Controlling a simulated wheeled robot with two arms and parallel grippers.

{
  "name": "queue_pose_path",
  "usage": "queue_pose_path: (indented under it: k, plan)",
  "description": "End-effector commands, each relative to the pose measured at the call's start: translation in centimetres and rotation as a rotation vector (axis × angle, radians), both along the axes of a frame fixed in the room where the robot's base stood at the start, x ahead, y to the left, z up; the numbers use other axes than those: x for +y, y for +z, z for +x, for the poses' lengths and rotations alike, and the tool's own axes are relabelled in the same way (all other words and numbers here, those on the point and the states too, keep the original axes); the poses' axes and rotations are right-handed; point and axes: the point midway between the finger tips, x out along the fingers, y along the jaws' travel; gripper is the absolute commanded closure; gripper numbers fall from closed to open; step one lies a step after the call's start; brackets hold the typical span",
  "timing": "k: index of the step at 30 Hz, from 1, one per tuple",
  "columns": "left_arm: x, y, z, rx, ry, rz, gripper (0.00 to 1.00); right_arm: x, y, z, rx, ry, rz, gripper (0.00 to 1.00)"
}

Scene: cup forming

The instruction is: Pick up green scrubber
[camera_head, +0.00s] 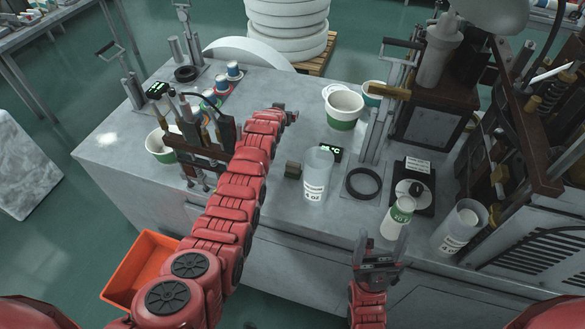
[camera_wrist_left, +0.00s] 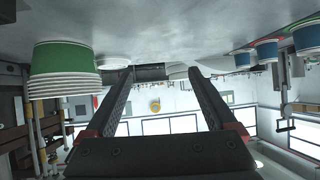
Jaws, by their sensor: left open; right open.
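My left gripper (camera_head: 285,113) reaches over the worktop, beyond the block. In the left wrist view its two fingers (camera_wrist_left: 160,76) are spread and nothing is between them. My right gripper (camera_head: 381,242) is open and empty at the worktop's front edge, below a white and green cone-shaped container (camera_head: 398,218).
A frosted measuring cup (camera_head: 317,176), a black ring (camera_head: 363,183) and a scale (camera_head: 412,190) stand near the block. A machine fills the right side. An orange bin (camera_head: 138,268) is below left.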

Motion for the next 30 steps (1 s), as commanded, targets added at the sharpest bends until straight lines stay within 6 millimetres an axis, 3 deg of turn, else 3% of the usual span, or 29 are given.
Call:
queue_pose_path:
  k: [1, 4, 9, 12, 16, 20, 30]
  plan:
    - [-1.1, 1.5, -0.2, 0.102, -0.015, 0.02, 0.1, 0.0, 0.2, 0.0, 0.0, 0.0, 0.0, 0.23]
    - [-2.5, 2.9, -3.1, 0.352, -0.042, 0.075, 0.1, 0.0, 0.4, 0.0, -0.001, 0.0, 0.0, 0.23]
    - [-3.3, 7.1, -10.2, 0.706, -0.079, 0.161, 0.1, 0.0, 0.4, 0.0, -0.001, 0.0, 0.0, 0.23]
    - [-3.3, 9.5, -14.0, 0.848, -0.092, 0.199, 0.1, 0.0, 0.4, 0.0, -0.001, 0.0, 0.0, 0.23]
    - [-3.0, 11.2, -17.0, 0.959, -0.101, 0.23, 0.1, 0.0, 0.3, 0.0, 0.0, 0.0, 0.0, 0.23]
    - [-3.0, 10.3, -17.9, 0.99, -0.103, 0.239, 0.1, 0.0, -1.1, 0.0, -0.001, 0.0, 0.0, 0.23]
    - [-3.0, 3.5, -17.8, 0.986, -0.103, 0.237, 0.1, 0.0, -7.8, 0.0, -0.001, 0.0, 0.0, 0.23]
